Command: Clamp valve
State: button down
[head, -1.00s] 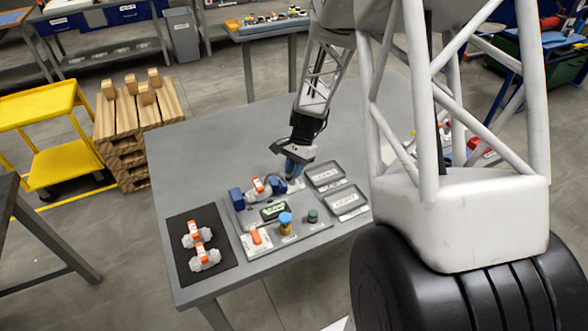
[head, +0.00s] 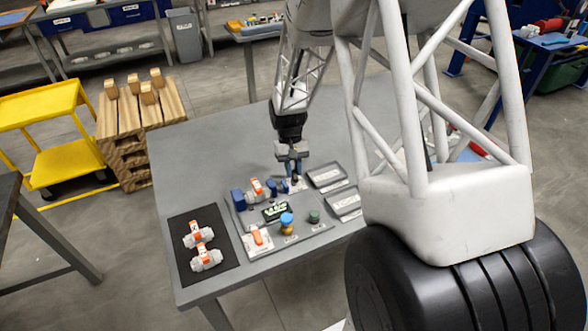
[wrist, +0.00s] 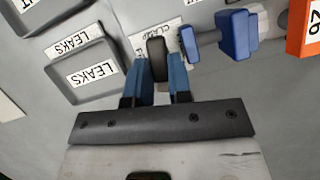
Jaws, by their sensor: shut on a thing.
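My gripper (head: 296,179) points down at the right end of the clamp on the bench station. In the wrist view its two blue fingers (wrist: 157,80) are shut on a black clamp handle (wrist: 156,52), beside a partly hidden CLAMP label. A thin blue plate (wrist: 190,43) and a larger blue jaw block (wrist: 235,33) stand in line with it. A white valve (head: 257,193) with an orange label sits between the blue blocks; its orange part (wrist: 304,32) shows at the wrist view's edge. The far blue block (head: 238,199) stands left of the valve.
Two more orange-labelled valves (head: 203,247) lie on a black mat (head: 187,267) at left. A small display (head: 274,211), a blue-topped knob (head: 286,222) and a green knob (head: 314,216) are in front. The bench behind is clear.

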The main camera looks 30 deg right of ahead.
jog(key=shift+n+h, duration=0.4)
jog(key=shift+n, duration=0.6)
jog(key=c, duration=1)
grip_release()
jog(key=shift+c, duration=0.2)
jog(key=shift+r, duration=0.1)
jog(key=v, duration=0.7)
jog(key=shift+r, duration=0.3)
jog(key=shift+w+a, duration=0.1)
jog(key=shift+w, duration=0.05)
jog(key=shift+r, duration=0.1)
